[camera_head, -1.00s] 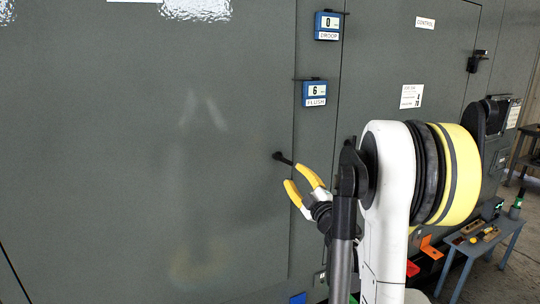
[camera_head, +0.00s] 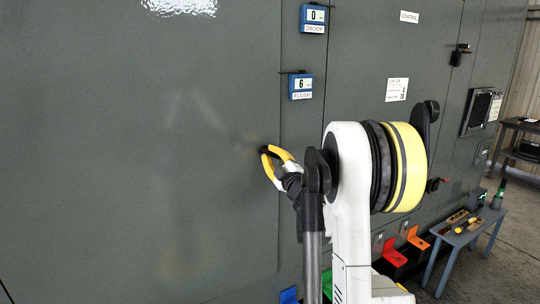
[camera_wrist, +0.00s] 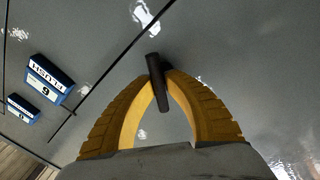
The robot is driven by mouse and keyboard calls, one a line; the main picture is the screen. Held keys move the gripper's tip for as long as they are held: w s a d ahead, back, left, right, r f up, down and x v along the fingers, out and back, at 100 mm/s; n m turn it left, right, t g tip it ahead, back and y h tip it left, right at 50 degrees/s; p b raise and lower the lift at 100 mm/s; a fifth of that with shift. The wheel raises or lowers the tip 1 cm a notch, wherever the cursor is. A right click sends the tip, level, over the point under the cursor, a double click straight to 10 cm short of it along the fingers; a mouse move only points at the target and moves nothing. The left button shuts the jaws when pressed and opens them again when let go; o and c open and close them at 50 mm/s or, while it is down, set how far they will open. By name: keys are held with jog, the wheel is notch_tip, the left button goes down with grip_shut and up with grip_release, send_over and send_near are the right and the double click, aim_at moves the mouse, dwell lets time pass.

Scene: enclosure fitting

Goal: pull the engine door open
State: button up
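The engine door (camera_head: 130,150) is the large dark grey panel filling the left of the head view. It looks flush with its frame at the seam on its right. Its short black handle (camera_wrist: 160,92) stands out from the panel in the wrist view. My gripper (camera_wrist: 158,76) has its yellow fingers closed in from both sides, with the tips against the handle. In the head view my gripper (camera_head: 266,153) meets the door near its right edge, and the fingers mostly hide the handle there.
Blue displays marked DROOP (camera_head: 314,18) and FLUSH (camera_head: 301,86) sit on the strip right of the door. A control door with a black latch (camera_head: 459,54) is farther right. A small blue table (camera_head: 462,236) with tools stands at the lower right, over open floor.

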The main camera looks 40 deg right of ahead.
grip_shut()
jog(key=n+y, duration=0.1)
jog(key=n, duration=0.2)
jog(key=shift+f+b, duration=0.1)
jog(key=shift+b, duration=0.25)
jog(key=n+y, duration=0.1)
jog(key=n, duration=0.3)
